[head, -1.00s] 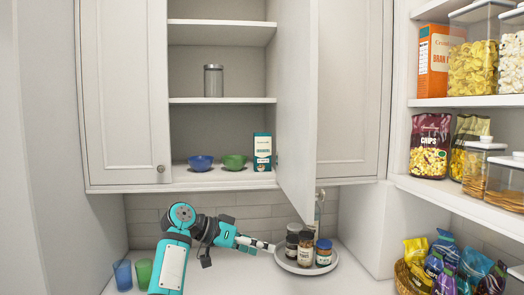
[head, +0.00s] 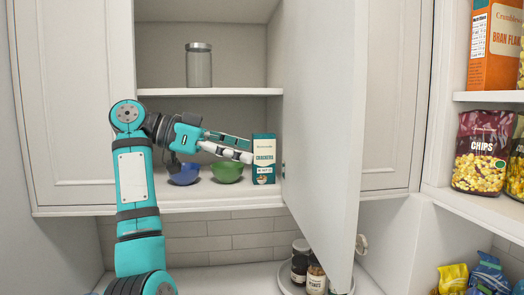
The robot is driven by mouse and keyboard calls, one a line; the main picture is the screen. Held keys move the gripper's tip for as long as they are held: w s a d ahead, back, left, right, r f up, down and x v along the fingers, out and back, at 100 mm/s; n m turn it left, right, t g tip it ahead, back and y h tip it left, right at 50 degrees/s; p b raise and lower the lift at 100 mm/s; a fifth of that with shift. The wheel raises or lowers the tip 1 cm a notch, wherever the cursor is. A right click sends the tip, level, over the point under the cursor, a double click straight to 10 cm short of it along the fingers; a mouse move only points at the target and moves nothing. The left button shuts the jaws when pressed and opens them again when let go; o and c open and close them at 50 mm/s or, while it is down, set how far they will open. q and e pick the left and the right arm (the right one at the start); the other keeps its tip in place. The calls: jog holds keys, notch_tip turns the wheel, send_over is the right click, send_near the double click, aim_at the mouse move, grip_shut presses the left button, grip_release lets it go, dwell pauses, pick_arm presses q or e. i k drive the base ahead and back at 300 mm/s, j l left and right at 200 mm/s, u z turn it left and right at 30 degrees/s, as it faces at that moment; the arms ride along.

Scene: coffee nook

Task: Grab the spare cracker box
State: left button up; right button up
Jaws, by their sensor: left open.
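The cracker box (head: 263,160), teal and cream with the word "CRACKERS", stands upright on the cupboard's bottom shelf, near the right inner wall. My left gripper (head: 250,149) is raised into the cupboard opening from the left. Its fingers are apart and point right, with the tips at the box's left edge. I cannot tell whether they touch it. Nothing shows between the fingers. My right gripper is not in view.
A blue bowl (head: 185,175) and a green bowl (head: 228,173) stand left of the box, below my left gripper. A lidded jar (head: 199,68) is on the shelf above. The open cupboard door (head: 322,120) juts out at the right. Jars stand on a turntable (head: 290,287) below.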

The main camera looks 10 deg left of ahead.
aim_at(263, 144)
jog(key=i+j, duration=0.2)
jog(key=i, duration=0.25)
jog(key=i+j, duration=0.2)
jog(key=i, duration=0.25)
